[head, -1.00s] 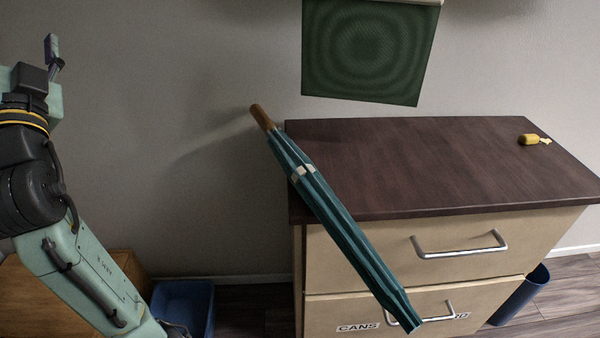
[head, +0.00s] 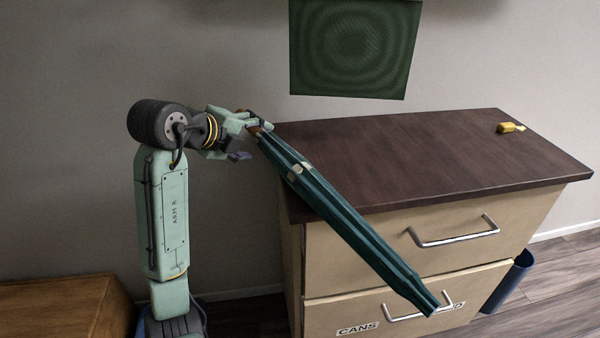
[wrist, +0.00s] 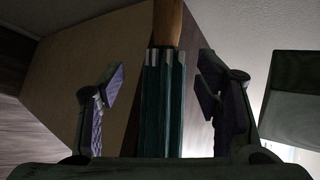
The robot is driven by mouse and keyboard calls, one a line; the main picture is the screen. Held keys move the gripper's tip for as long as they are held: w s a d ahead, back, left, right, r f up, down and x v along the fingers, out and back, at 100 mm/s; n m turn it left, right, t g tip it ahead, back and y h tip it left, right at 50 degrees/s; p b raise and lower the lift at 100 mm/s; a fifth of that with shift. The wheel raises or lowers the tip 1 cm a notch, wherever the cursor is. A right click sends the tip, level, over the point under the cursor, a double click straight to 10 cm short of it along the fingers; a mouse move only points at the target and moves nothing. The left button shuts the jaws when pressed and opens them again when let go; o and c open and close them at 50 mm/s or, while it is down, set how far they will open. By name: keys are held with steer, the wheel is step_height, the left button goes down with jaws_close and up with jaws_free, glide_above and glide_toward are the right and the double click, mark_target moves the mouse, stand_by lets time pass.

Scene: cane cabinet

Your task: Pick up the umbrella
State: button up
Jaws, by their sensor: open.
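The umbrella (head: 340,220) is closed, dark teal, with a pale band and a brown handle. In the head view it slants from the cabinet's back left corner down across the drawer fronts. My gripper (head: 250,138) is at the handle end, at the upper left, and partly hides the handle. In the wrist view the umbrella (wrist: 163,105) stands between the two spread fingers of my gripper (wrist: 163,95), with gaps on both sides. Its brown handle (wrist: 167,22) runs up out of the picture.
The cabinet (head: 420,165) has a dark wooden top, mostly bare, with a small yellow object (head: 510,127) at the back right. Two drawers have metal handles. A blue bin (head: 508,283) stands at its right. A dark green square panel (head: 355,45) is above. A wooden box (head: 60,308) is at lower left.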

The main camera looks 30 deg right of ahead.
mark_target(261, 140)
steer(key=x, duration=0.1)
steer(key=p+x, duration=0.1)
steer(key=x, duration=0.2)
steer(key=shift+s+d, duration=0.25)
steer(key=shift+d, duration=0.2)
steer(key=shift+w+d+f, duration=0.2)
steer(key=shift+w, duration=0.05)
jaws_close()
